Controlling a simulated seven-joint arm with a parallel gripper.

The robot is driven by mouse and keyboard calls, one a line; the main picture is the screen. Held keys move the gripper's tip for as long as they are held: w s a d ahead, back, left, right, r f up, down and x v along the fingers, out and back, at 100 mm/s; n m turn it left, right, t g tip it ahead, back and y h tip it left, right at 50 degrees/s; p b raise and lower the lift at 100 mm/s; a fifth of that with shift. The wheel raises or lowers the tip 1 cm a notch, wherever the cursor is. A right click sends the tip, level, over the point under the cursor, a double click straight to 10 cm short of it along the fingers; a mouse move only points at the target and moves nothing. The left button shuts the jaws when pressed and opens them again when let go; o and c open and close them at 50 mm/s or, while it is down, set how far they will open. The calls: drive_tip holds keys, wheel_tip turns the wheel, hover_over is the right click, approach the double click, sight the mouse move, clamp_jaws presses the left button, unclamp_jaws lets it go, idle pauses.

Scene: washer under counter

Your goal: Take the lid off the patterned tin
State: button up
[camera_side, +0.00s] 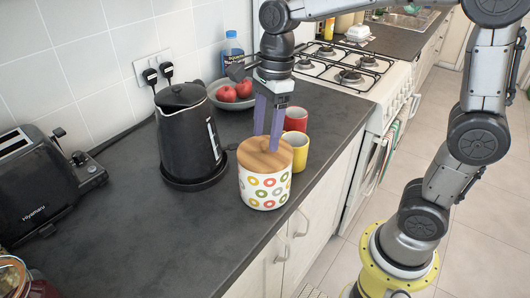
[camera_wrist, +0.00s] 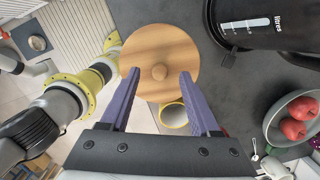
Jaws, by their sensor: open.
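The patterned tin (camera_side: 264,192) stands upright on the dark counter, white with coloured rings. Its round wooden lid (camera_side: 257,162) with a small knob sits on top. In the wrist view the lid (camera_wrist: 145,52) and its knob (camera_wrist: 159,72) show from above, and the tin's wall is hidden. My gripper (camera_side: 268,142) points down just above the lid, with its purple fingers apart. In the wrist view my gripper (camera_wrist: 159,73) is open, its fingertips on either side of the knob with gaps showing. I cannot tell whether the tips touch the lid.
A black kettle (camera_side: 186,135) stands close left of the tin. A yellow mug (camera_side: 298,147) and a red mug (camera_side: 295,119) are right behind it. A bowl (camera_side: 220,103) of red apples, a bottle, a toaster (camera_side: 40,188) and a stove are around. The front counter is clear.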

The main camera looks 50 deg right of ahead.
drive_tip(key=shift+f, duration=0.75)
clamp_jaws()
drive_tip(key=shift+r, duration=0.1)
